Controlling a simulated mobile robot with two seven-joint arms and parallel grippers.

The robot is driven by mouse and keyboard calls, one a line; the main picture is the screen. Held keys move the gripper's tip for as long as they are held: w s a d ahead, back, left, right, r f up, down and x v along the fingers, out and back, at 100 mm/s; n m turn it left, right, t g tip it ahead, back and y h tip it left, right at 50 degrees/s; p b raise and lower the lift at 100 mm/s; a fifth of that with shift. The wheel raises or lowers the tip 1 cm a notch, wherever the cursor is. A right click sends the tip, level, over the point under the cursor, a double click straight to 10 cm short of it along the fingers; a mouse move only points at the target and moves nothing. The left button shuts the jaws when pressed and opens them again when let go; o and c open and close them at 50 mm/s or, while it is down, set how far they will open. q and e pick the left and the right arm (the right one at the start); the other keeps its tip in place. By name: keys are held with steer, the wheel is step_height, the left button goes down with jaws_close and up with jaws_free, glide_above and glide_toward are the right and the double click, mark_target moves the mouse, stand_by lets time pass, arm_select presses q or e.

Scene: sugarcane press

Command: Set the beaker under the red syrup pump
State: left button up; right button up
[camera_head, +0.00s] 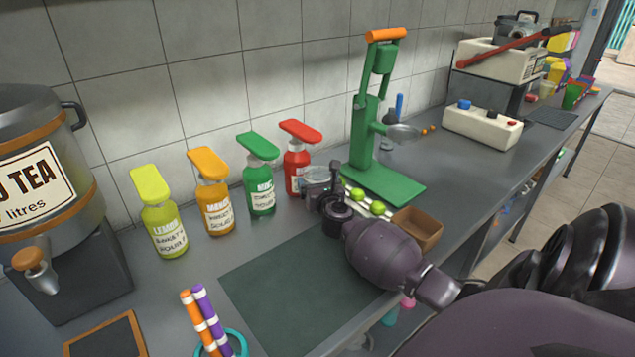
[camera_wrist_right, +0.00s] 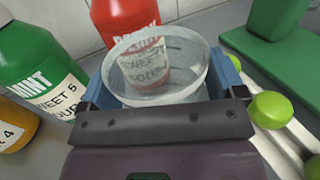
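The red syrup pump (camera_head: 298,162) stands at the right end of the row of pump bottles, its red head pointing forward and right. Its red bottle also shows behind the beaker in the right wrist view (camera_wrist_right: 120,18). The clear beaker (camera_wrist_right: 190,58) is between the blue fingers of my right gripper (camera_wrist_right: 165,85), which press against both its sides. In the head view the beaker (camera_head: 316,181) is just in front and to the right of the red bottle, partly hidden by the gripper. I cannot tell whether it touches the counter. My left gripper is not in view.
Green (camera_head: 260,180), orange (camera_head: 213,190) and yellow (camera_head: 160,215) pumps stand to the left. A green press (camera_head: 385,180) stands right of the beaker, with limes (camera_head: 377,208) on a rack beside my gripper. A dark mat (camera_head: 290,290) lies clear in front.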

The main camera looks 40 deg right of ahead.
steer(key=shift+o, duration=0.8)
steer(key=shift+r, duration=0.2)
steer(key=p+v, duration=0.2)
steer(key=v, duration=1)
